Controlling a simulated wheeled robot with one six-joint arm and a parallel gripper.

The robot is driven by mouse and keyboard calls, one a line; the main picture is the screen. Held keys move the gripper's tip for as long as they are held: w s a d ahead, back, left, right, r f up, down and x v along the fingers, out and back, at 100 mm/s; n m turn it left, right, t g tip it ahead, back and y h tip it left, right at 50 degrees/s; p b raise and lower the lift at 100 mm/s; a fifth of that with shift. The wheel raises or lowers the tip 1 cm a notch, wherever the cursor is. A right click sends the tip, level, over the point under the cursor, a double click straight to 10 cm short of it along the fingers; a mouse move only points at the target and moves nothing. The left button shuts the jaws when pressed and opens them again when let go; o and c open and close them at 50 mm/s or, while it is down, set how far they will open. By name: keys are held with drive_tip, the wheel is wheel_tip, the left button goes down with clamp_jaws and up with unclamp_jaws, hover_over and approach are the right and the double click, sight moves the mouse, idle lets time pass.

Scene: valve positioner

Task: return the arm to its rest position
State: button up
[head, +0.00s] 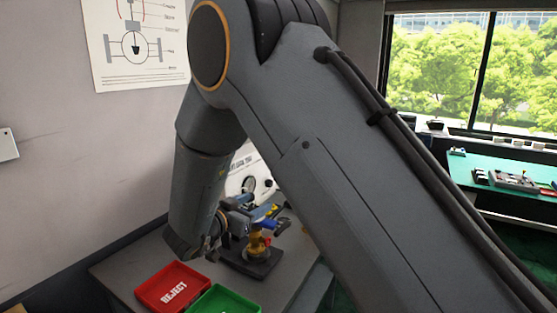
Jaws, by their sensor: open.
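My arm (330,150) fills the middle of the head view. It rises from the lower right to an elbow at the top, then bends down to the wrist (185,240) at the bench. My gripper (221,228) is at the end of the wrist, small and partly hidden. It is open and lies close beside the valve positioner. The valve assembly (258,245), with a yellow body and blue handle, stands on a dark base on the grey bench (125,270). I cannot tell whether the gripper touches it.
A red REJECT tray (172,287) and a green tray (225,301) stand at the bench's front. A white panel with a gauge (250,172) is behind the valve. A green-topped bench (480,170) with parts stands at the right under a window. A poster (137,45) hangs on the wall.

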drive_tip(key=d+f+n+g+y+b, duration=0.35)
drive_tip(key=d+f+y, duration=0.3)
drive_tip(key=d, duration=0.25)
drive_tip(key=s+d+f+n+g+b, duration=0.1)
drive_tip(key=s+d+f+g, duration=0.1)
drive_tip(key=s+d, duration=0.4)
drive_tip(key=s+d+f+n+g+b, duration=0.1)
drive_tip(key=s+d+f+g, duration=0.2)
drive_tip(key=s, duration=0.9)
drive_tip(key=s+d+f+n+g+b, duration=0.1)
drive_tip(key=s+d+f+g+b, duration=0.1)
drive_tip(key=s+d, duration=0.6)
drive_tip(key=shift+s+d+f+g+y, duration=0.35)
drive_tip(key=shift+s+f+g+y, duration=0.15)
drive_tip(key=shift+g, duration=0.75)
drive_tip(key=shift+n, duration=0.25)
